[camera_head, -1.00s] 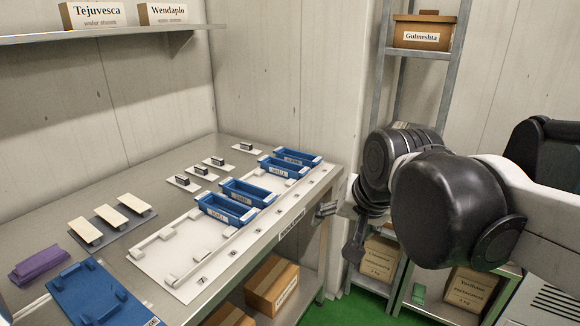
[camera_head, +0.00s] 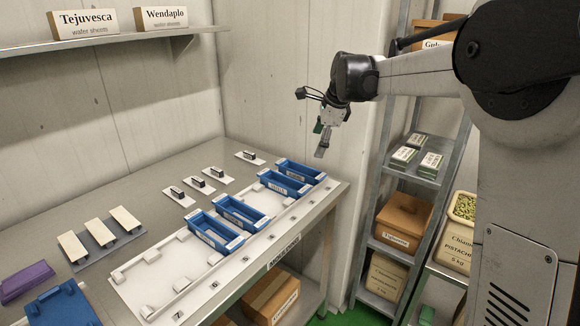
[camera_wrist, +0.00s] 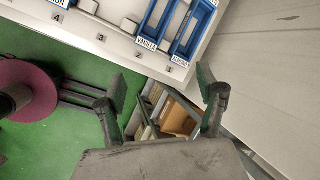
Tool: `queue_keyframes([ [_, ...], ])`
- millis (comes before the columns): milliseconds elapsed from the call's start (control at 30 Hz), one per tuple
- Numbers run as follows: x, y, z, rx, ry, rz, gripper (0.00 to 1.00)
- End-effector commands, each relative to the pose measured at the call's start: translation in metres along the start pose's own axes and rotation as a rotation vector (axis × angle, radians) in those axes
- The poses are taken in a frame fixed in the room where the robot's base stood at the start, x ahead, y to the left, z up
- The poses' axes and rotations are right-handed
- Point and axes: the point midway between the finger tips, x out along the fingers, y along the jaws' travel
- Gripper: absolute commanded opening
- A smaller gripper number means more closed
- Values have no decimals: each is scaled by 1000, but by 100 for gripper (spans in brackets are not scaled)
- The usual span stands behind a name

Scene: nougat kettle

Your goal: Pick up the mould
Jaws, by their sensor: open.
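Several blue trough-shaped moulds stand in a row on a white numbered board (camera_head: 135,288) on the bench. Two are nearer, one at the front (camera_head: 215,232) and one just behind it (camera_head: 240,212). Two are at the far end (camera_head: 284,183) (camera_head: 301,171). In the wrist view, two labelled moulds (camera_wrist: 158,22) (camera_wrist: 192,32) lie at the top by numbers 2 and 1; one label reads Vanilla. My gripper (camera_head: 322,140) is open and empty, high above and to the right of the far end of the board. Its spread fingers (camera_wrist: 160,85) show in the wrist view.
Small black-handled pieces on white plates (camera_head: 197,182) stand behind the moulds. Cream-topped blocks (camera_head: 100,232), a purple block (camera_head: 25,282) and a blue tray (camera_head: 60,305) are at the left. A metal rack (camera_head: 400,190) with boxes stands right of the bench. A wall shelf (camera_head: 100,43) hangs above.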

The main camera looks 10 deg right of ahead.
Motion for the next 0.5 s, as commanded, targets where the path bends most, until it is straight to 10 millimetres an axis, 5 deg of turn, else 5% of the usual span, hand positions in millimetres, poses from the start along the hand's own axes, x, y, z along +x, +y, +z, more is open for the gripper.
queue_keyframes([
  [200, 47, -56, -9, 292, -23, 45, 70],
  [500, 106, -97, -23, 612, -38, 102, 70],
])
